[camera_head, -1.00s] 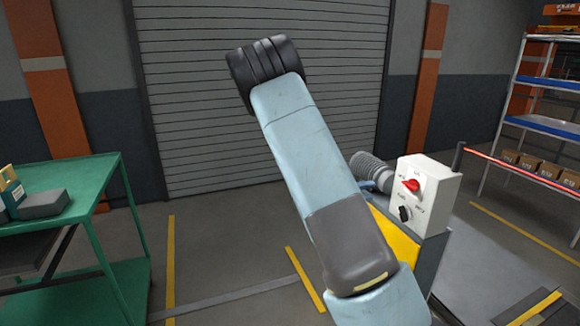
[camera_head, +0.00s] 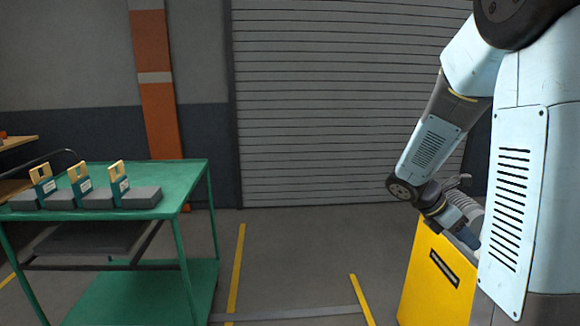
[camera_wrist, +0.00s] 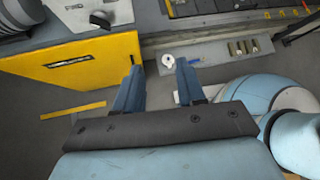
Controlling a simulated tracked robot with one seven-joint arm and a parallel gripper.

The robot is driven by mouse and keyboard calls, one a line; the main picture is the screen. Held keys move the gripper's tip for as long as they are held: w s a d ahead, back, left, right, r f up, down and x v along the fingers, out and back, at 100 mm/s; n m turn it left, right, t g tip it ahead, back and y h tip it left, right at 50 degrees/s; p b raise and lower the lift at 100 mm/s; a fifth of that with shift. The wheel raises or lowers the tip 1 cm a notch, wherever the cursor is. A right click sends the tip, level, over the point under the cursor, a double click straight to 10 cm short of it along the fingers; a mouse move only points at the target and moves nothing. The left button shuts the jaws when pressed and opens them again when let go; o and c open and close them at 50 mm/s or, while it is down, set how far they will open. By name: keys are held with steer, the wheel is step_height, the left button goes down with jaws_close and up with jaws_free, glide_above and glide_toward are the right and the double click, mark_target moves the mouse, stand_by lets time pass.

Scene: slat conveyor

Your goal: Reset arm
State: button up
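My gripper (camera_wrist: 158,82) shows in the wrist view with its two blue fingers spread apart and nothing between them. It points down toward the floor beside the yellow panel (camera_wrist: 90,68) of the conveyor's end cabinet.
A green cart (camera_head: 190,180) stands at the left with several teal and tan items in grey holders (camera_head: 120,190) on top. A roller shutter (camera_head: 340,120) closes the back. The floor between cart and cabinet is clear, with yellow lines. A dark knob (camera_wrist: 100,20) sits on the cabinet.

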steer(key=s+a+r+m+t+y, duration=0.3)
steer(key=s+a+r+m, duration=0.3)
steer(key=a+m, duration=0.3)
steer(key=s+a+r+m+t+y, duration=0.4)
steer(key=s+a+r+m+y, duration=0.2)
steer(key=s+a+r+m, duration=0.1)
steer(key=s+a+m, duration=0.1)
steer(key=a+m, duration=0.1)
steer(key=shift+s+r+m+t, duration=0.15)
steer(key=shift+s+m+t, duration=0.15)
steer(key=shift+s+m, duration=0.1)
